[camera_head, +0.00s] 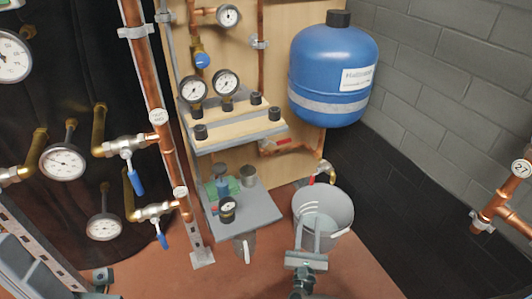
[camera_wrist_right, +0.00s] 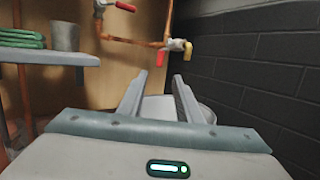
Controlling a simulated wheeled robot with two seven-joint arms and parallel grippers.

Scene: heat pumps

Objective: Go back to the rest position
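My right gripper (camera_head: 308,238) shows at the lower middle of the head view, in front of a grey bucket (camera_head: 338,210). Its two fingers are spread apart with nothing between them. The right wrist view also shows the open fingers (camera_wrist_right: 158,88), with part of the bucket's pale rim behind them. In the head view, a dark metal part of mine shows at the lower left edge, but the left gripper's fingers cannot be made out.
A grey shelf (camera_head: 255,212) with small items stands left of the bucket. A blue tank (camera_head: 333,75) hangs above. Copper pipes (camera_head: 150,100) with gauges and blue-handled valves stand at left. Dark floor at right is clear.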

